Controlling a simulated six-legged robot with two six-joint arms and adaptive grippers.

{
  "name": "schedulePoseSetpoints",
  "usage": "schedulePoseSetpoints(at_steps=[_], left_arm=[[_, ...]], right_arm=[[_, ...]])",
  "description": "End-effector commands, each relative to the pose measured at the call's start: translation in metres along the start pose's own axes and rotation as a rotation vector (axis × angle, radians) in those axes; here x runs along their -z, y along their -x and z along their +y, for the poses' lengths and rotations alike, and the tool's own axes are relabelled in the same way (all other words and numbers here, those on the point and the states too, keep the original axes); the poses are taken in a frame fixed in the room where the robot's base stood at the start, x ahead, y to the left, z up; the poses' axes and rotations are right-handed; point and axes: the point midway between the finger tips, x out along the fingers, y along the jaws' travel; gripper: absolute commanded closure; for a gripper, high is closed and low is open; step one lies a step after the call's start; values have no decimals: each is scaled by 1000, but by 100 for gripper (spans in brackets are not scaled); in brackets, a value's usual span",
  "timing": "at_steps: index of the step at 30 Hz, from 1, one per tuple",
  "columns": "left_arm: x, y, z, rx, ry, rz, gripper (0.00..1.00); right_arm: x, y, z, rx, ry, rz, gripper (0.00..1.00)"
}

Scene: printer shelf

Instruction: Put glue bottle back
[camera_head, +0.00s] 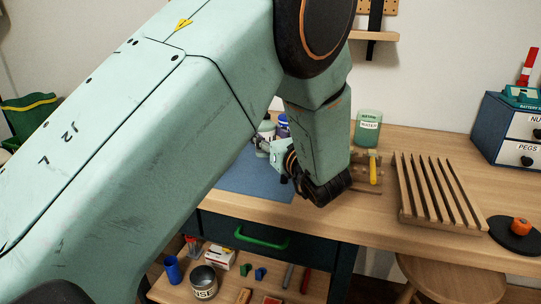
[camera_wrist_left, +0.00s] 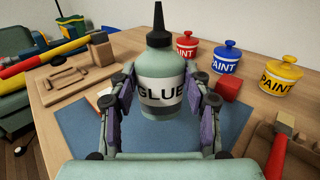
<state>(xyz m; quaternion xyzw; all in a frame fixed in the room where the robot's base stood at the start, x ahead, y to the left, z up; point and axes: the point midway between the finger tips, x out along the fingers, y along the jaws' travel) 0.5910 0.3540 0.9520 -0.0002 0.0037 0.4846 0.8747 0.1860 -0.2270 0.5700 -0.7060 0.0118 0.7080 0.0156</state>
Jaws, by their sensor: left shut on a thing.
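The glue bottle (camera_wrist_left: 163,72) is pale green with a black cap and a white "GLUE" label. It stands upright in the left wrist view, between the two fingers of my left gripper (camera_wrist_left: 163,100). The fingers are shut on its sides. In the head view my left gripper (camera_head: 270,152) is over the workbench, largely behind my own arm, and the bottle there is mostly hidden. A blue mat (camera_wrist_left: 75,143) lies below and behind the bottle. I cannot tell whether the bottle's base touches it. My right gripper is in neither view.
Red (camera_wrist_left: 187,45), blue (camera_wrist_left: 227,58) and yellow (camera_wrist_left: 279,75) paint pots stand beyond the bottle. A red block (camera_wrist_left: 228,88) sits to its right. A hammer (camera_wrist_left: 281,145) rests in a wooden holder. A slatted rack (camera_head: 437,190) and a green jar (camera_head: 368,130) are on the bench.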

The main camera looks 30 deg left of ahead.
Motion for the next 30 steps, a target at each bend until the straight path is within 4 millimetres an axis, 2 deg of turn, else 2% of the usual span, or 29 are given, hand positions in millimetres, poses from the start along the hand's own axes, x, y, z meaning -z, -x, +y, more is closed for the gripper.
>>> schedulePoseSetpoints(at_steps=[5, 11, 25, 26, 30], left_arm=[[11, 0, -2, 0, 1, -3, 68], [39, 0, -3, 0, 0, -1, 68], [44, 0, -5, 0, 2, -2, 68], [44, 0, -5, 0, 1, -1, 49], [44, 0, -5, 0, 1, -1, 37]], right_arm=[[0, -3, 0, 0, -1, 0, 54], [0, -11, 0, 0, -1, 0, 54], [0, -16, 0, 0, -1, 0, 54], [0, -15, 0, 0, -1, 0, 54], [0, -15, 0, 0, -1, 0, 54]])
